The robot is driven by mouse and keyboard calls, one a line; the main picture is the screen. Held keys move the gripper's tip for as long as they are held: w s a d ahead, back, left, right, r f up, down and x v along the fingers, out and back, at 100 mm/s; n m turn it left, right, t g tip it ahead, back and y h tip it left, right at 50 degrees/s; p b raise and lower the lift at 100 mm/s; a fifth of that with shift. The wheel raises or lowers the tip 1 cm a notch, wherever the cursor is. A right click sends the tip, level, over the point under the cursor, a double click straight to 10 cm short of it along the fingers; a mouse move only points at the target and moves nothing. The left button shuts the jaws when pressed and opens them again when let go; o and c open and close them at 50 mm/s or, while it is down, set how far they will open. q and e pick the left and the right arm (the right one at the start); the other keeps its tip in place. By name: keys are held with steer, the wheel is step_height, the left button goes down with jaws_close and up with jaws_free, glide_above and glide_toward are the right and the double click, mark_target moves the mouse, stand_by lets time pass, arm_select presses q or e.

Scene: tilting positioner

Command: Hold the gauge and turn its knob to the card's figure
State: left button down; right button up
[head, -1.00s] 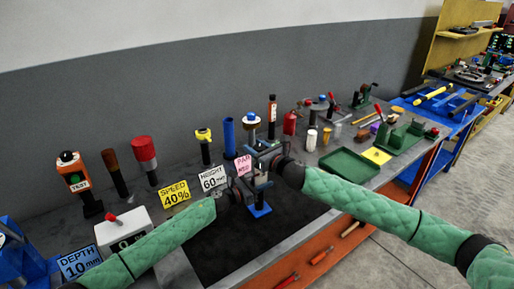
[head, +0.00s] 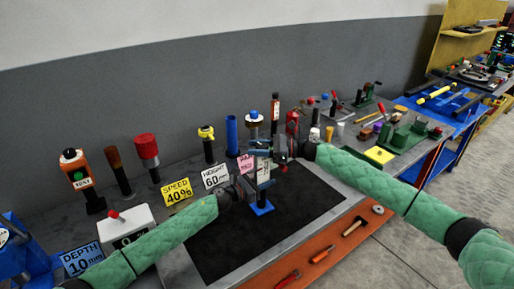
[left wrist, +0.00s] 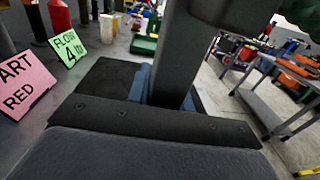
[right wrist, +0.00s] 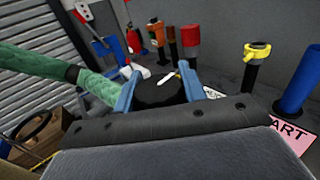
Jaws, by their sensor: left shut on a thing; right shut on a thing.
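The gauge stands on a blue base (head: 262,208) on the black mat, with an upright dark post that also shows in the left wrist view (left wrist: 174,65). My left gripper (head: 243,188) reaches in from the left and is shut on this post. My right gripper (head: 268,150) comes in from the right at the gauge's top. In the right wrist view its blue fingers are shut on a round black knob (right wrist: 158,92) with a white pointer. The dial's figures cannot be read. The HEIGHT 60 mm card (head: 215,176) stands behind the gauge.
Other cards stand near: SPEED 40% (head: 177,191), pink PART RED (head: 245,163), DEPTH 10 mm (head: 82,261) and green FLOW (left wrist: 68,48). A white box with a red lever (head: 125,226) is at left. Several coloured posts line the back. The black mat (head: 308,205) has free room.

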steer(key=shift+n+g, duration=0.7)
steer(key=shift+g, duration=0.3)
steer(key=shift+s+d+g, duration=0.1)
steer(key=shift+g, duration=0.2)
steer(key=o, duration=1)
steer(key=d, duration=0.4)
steer(key=w+d, duration=0.1)
steer(key=d, duration=0.7)
steer(key=shift+w, duration=0.25)
